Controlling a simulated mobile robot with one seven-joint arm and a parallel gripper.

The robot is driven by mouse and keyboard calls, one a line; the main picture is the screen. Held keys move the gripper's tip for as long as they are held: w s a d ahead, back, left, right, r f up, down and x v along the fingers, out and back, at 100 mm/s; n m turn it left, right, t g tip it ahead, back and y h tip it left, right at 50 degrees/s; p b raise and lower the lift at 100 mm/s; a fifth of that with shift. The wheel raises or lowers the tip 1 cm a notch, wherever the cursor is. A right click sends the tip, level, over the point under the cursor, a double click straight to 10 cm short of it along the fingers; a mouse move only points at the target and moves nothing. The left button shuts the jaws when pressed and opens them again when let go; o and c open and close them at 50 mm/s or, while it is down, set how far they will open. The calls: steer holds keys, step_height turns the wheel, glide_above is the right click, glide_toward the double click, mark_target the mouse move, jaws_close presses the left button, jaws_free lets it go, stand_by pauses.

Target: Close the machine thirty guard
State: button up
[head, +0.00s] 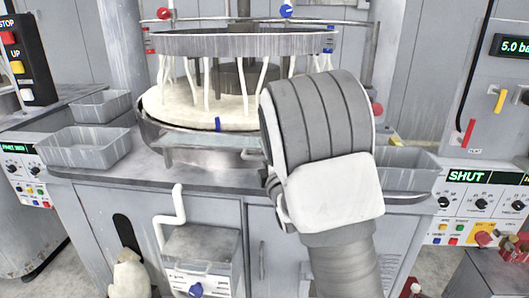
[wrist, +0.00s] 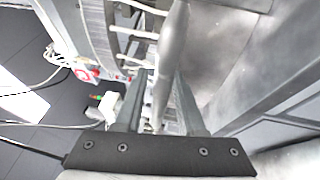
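The machine in front of me has a round platen (head: 185,108) with a grey ring (head: 230,43) above it and several white hoses hanging down. No number thirty is legible, and I cannot tell for certain which part is its guard. A grey bar (head: 405,199) shows at the counter front, right of my arm. In the wrist view my gripper (wrist: 159,76) is open, with a pale round bar (wrist: 167,60) running between its fingers. A gap shows on the bar's left side. In the head view my arm hides the gripper.
Grey trays (head: 85,147) stand on the counter at left, and another tray (head: 412,165) at right. A panel (head: 480,200) at right reads "SHUT". A white pipe (head: 172,218) and a box with a blue knob (head: 200,262) stand in front of the cabinet.

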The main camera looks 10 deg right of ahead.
jaws_close()
